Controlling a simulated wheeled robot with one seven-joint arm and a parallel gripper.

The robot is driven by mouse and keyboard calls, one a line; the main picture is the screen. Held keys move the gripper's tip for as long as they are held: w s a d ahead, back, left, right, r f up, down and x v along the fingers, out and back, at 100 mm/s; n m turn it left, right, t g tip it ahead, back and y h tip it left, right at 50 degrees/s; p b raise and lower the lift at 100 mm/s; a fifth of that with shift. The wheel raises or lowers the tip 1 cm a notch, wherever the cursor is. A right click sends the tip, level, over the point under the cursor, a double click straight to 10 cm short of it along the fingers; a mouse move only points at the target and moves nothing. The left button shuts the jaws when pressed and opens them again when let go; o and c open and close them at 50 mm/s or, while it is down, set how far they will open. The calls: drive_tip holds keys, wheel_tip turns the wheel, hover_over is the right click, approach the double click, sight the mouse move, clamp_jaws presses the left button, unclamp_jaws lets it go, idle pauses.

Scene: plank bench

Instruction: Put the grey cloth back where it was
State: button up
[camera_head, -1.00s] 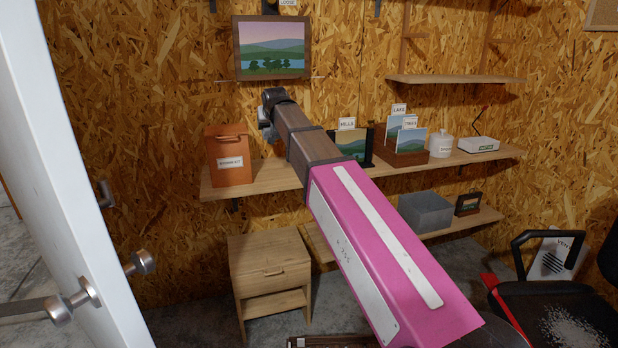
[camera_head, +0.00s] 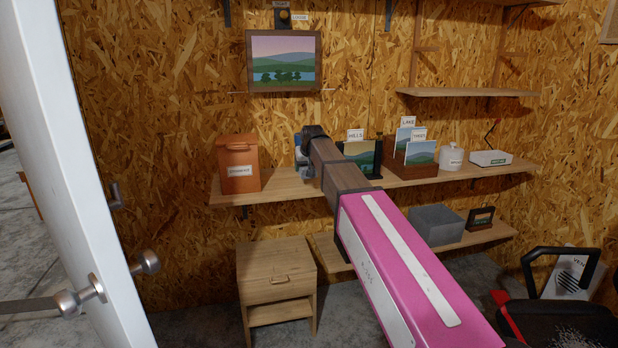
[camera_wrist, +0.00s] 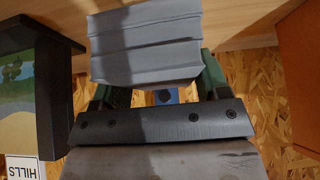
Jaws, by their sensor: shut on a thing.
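The grey cloth (camera_wrist: 145,48) is a folded block with creases across it, large in the wrist view. My gripper (camera_wrist: 160,90) is shut on it, with a green finger at each side. In the head view my gripper (camera_head: 301,158) is at the long wall shelf (camera_head: 280,190), between the orange-brown box and the picture labelled HILLS. My own arm hides most of the gripper and the cloth there. I cannot tell whether the cloth touches the shelf board.
The orange-brown box (camera_head: 239,165) stands left of my gripper. The HILLS picture (camera_head: 365,157) in its dark stand is close on the right. Farther right are a picture rack (camera_head: 411,168), a white jar (camera_head: 451,158) and a white device (camera_head: 490,158). A framed landscape (camera_head: 284,62) hangs above.

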sight(309, 184)
drive_tip(key=shift+w+d+f, duration=0.35)
drive_tip(key=shift+w+d, duration=0.05)
drive_tip(key=shift+d, duration=0.1)
drive_tip(key=shift+f, duration=2)
drive_tip(key=shift+f, duration=0.15)
drive_tip(key=o, duration=0.8)
